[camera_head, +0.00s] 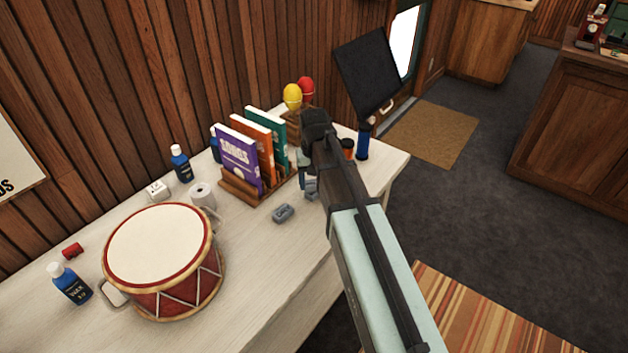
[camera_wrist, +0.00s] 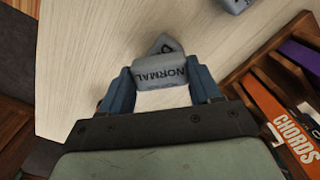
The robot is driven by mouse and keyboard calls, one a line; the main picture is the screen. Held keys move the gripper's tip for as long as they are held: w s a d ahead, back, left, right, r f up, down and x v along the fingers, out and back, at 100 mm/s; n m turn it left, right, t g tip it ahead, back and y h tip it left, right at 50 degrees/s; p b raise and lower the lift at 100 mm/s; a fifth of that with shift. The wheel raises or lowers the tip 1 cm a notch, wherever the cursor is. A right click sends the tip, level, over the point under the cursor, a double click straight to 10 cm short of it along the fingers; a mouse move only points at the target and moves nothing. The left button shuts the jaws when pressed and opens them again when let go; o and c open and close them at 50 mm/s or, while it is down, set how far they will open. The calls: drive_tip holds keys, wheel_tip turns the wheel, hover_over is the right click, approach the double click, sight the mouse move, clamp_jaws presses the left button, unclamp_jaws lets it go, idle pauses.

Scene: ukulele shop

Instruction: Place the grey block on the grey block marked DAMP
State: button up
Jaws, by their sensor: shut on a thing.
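My gripper (camera_wrist: 163,88) is shut on a grey block (camera_wrist: 160,73) marked NORMAL, held between its two blue fingers. A second grey block (camera_wrist: 164,43) shows just beyond the held block in the wrist view. It is mostly hidden, with part of one dark letter, perhaps a D, visible. I cannot tell whether the two touch. A third grey block (camera_head: 283,213) lies apart on the table; the grey block at the top edge of the wrist view (camera_wrist: 235,4) seems to be this one. In the head view, grey (camera_head: 312,189) shows beside my gripper's fingers; I cannot tell which block it is.
The wooden rack (camera_head: 254,192) with song books (camera_head: 240,160) stands close to my gripper. Maracas (camera_head: 292,96), a blue bottle (camera_head: 363,142) and an orange-topped item (camera_head: 347,149) are near. A drum (camera_head: 160,260) stands front left. The pale table (camera_head: 275,270) is clear in front.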

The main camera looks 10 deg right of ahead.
sight(314, 183)
drive_tip(key=o, duration=1)
drive_tip(key=shift+f, duration=0.15)
drive_tip(key=shift+o, duration=0.2)
wheel_tip(314, 183, up, 12)
drive_tip(key=shift+r, duration=0.2)
drive_tip(key=shift+o, duration=0.4)
